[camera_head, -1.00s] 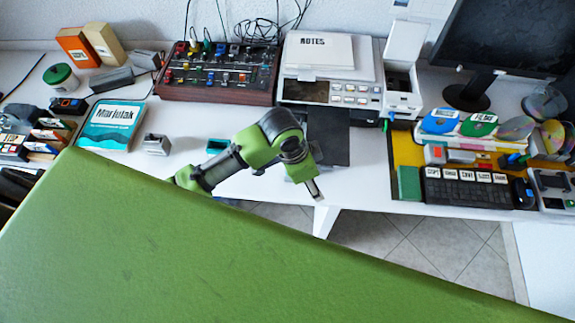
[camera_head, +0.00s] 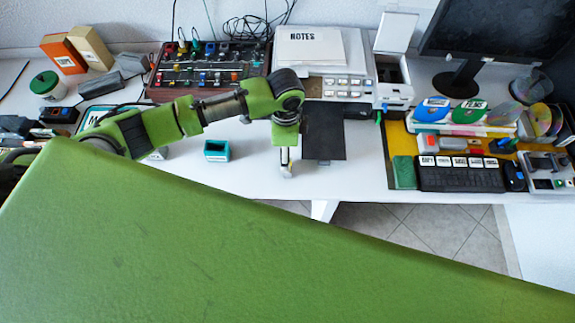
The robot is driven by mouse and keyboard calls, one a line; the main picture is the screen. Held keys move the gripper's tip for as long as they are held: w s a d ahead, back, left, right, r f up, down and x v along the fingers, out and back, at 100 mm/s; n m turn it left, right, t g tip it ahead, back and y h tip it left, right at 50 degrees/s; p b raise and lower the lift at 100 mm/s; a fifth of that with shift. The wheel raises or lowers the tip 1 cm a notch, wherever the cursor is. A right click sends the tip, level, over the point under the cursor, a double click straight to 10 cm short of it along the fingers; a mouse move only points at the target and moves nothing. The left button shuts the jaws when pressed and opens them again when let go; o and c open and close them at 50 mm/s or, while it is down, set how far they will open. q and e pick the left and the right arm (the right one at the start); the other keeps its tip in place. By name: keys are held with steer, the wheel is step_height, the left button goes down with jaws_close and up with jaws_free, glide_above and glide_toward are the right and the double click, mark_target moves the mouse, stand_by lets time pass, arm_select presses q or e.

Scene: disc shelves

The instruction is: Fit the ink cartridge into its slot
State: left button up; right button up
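A printer (camera_head: 325,55) stands at the back middle of the desk. Its right-hand compartment (camera_head: 393,92) has its white lid (camera_head: 396,32) raised, and the inside is dark and too small to make out. I cannot identify the ink cartridge for sure. A small teal open-topped box (camera_head: 216,150) sits on the desk, left of my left gripper. My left gripper (camera_head: 287,172) points down over the front of the desk, left of the black sheet before the printer. I see it edge-on, so its finger opening and any held thing cannot be made out. My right gripper is not in view.
A mixer panel (camera_head: 205,68) with knobs and cables stands left of the printer. On the right are a keyboard (camera_head: 460,175), discs (camera_head: 467,111) and a monitor (camera_head: 500,28). A black sheet (camera_head: 324,131) lies before the printer.

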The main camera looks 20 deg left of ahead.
arm_select(q)
steer(key=f, duration=0.1)
steer(key=f+p, duration=0.1)
steer(key=f, duration=0.3)
steer(key=shift+s+d+f+p, duration=0.1)
steer(key=shift+d+f+p, duration=0.1)
steer(key=shift+d+p, duration=0.1)
steer(key=shift+f, duration=0.4)
steer(key=c, duration=1.1)
steer(key=shift+r, duration=0.1)
